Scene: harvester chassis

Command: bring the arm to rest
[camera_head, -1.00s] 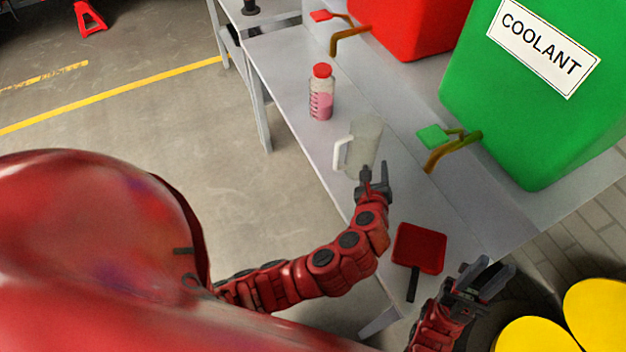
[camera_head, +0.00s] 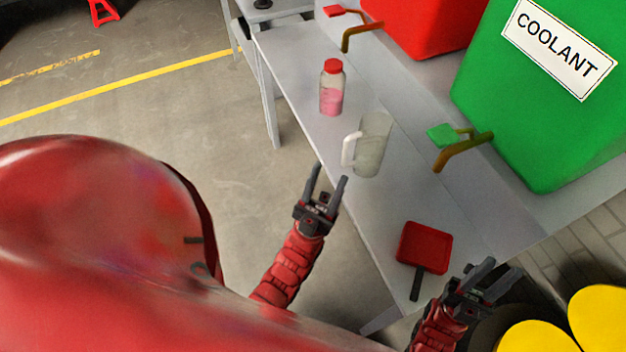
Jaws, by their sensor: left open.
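My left gripper (camera_head: 328,176) is open and empty. It is in the air at the front edge of the grey bench, below and left of the clear jug. My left arm is bent back toward my body. My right gripper (camera_head: 500,272) is near the bench's near end, beside the red scoop; its fingers appear spread with nothing between them. The clear jug (camera_head: 372,147) with a white handle stands upright on the bench, apart from both grippers.
The bench (camera_head: 375,205) also bears a red-capped bottle (camera_head: 331,88) with pink liquid and a red scoop (camera_head: 424,246). A green coolant tank (camera_head: 530,125) with a tap (camera_head: 462,150) and a red tank (camera_head: 420,25) stand behind. Yellow round shapes (camera_head: 540,338) are at lower right. Open floor lies left.

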